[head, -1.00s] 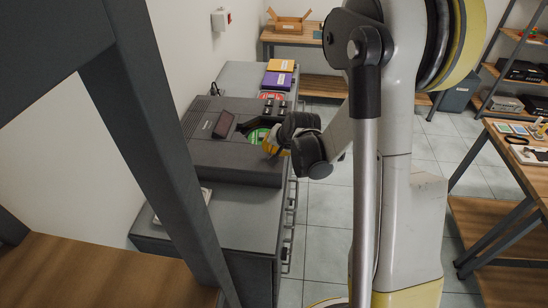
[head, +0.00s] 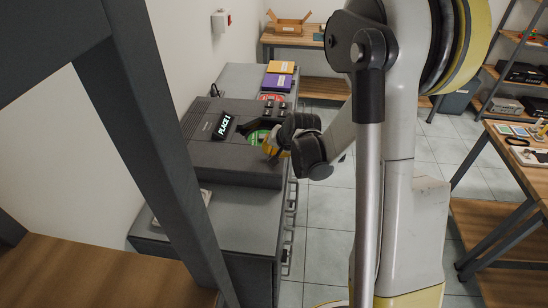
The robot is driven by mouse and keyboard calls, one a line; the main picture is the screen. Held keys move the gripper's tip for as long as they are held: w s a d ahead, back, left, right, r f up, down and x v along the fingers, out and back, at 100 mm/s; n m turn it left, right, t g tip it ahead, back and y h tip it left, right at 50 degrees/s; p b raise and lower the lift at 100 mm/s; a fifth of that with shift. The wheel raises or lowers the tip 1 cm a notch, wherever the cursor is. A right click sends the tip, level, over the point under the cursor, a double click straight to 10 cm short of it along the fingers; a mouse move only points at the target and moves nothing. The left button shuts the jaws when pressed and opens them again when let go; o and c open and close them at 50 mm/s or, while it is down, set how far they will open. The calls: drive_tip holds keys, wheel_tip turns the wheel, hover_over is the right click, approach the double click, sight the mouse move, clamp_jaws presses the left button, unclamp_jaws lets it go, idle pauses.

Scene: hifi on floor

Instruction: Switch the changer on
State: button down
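The changer (head: 228,157) is a wide dark grey unit on top of a grey cabinet. Its small tilted display (head: 223,127) is lit and reads what looks like "PLACE 1". A green disc (head: 256,138) shows in the recess on its top, partly hidden by my gripper. My gripper (head: 270,149) is at the right side of the changer, close to the recess and front edge. Its fingers are small and partly hidden by its own body, so I cannot tell if they are open or touching the changer.
A yellow-orange box (head: 281,67) and a purple box (head: 277,81) lie behind the changer on the grey cabinet (head: 230,217). Dark knobs or buttons (head: 276,105) sit at its back right. Tiled floor lies open to the right. A wooden table (head: 530,170) stands at far right.

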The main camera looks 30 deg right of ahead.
drive_tip(key=shift+r, duration=0.3)
drive_tip(key=shift+r+p, duration=1.9)
drive_tip(key=shift+r, duration=1.15)
